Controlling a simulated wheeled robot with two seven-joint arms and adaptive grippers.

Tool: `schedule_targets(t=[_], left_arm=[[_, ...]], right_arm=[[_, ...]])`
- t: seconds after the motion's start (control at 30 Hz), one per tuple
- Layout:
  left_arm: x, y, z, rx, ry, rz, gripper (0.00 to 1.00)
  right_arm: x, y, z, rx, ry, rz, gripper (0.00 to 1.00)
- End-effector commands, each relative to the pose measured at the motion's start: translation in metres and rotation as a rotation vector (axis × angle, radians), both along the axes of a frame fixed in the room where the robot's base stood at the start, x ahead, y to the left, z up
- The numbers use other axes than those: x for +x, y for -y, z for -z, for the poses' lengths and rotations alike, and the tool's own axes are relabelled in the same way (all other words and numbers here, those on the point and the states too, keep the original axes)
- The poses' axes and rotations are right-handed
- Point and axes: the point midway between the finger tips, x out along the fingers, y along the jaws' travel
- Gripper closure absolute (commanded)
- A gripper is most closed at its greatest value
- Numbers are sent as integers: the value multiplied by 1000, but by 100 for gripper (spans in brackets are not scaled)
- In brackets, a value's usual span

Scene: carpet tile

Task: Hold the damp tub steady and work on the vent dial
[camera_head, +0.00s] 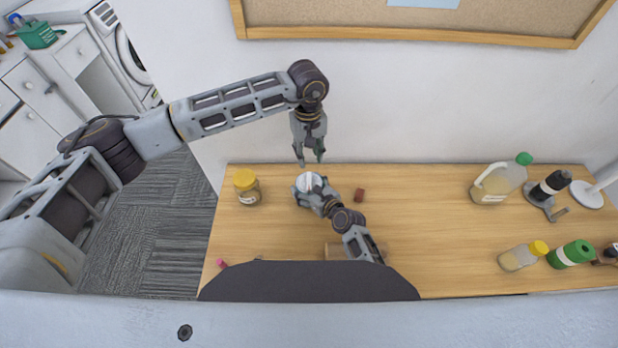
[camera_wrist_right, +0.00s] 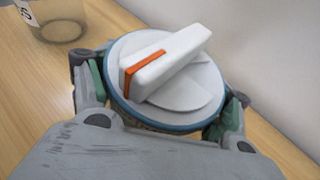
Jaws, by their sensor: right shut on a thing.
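The damp tub (camera_head: 308,180) stands on the wooden table, with a round white top and, in the right wrist view, a blue-grey rim (camera_wrist_right: 183,127). The vent dial (camera_wrist_right: 172,62) is a raised white bar with an orange stripe near one end, set on a pale disc and lying diagonally. My right gripper (camera_head: 309,190) is shut on the tub, with a green-padded finger on each side. My left gripper (camera_head: 309,161) hangs above and behind the tub, fingers apart and empty, not touching the dial. The lower part of the tub is mostly hidden.
A yellow-lidded jar (camera_head: 247,189) stands left of the tub. A small brown block (camera_head: 359,195) lies just right of it. The table's middle right is clear. The wall is close behind.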

Motion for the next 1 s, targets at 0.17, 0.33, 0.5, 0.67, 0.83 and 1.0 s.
schedule_targets(t=[0.17,0.33,0.5,0.67,0.83,1.0], left_arm=[[-3,1,0,10,19,160,64],[-2,0,0,12,24,273,64],[-2,0,0,11,25,334,64],[-2,0,0,11,25,351,64],[-2,0,0,11,25,351,64],[-2,0,1,12,24,350,64]], right_arm=[[0,0,0,0,0,0,53],[0,0,0,0,0,0,53],[0,0,0,0,0,0,53],[0,0,0,0,0,0,53],[0,0,0,0,0,0,53],[0,0,0,0,0,0,53]])
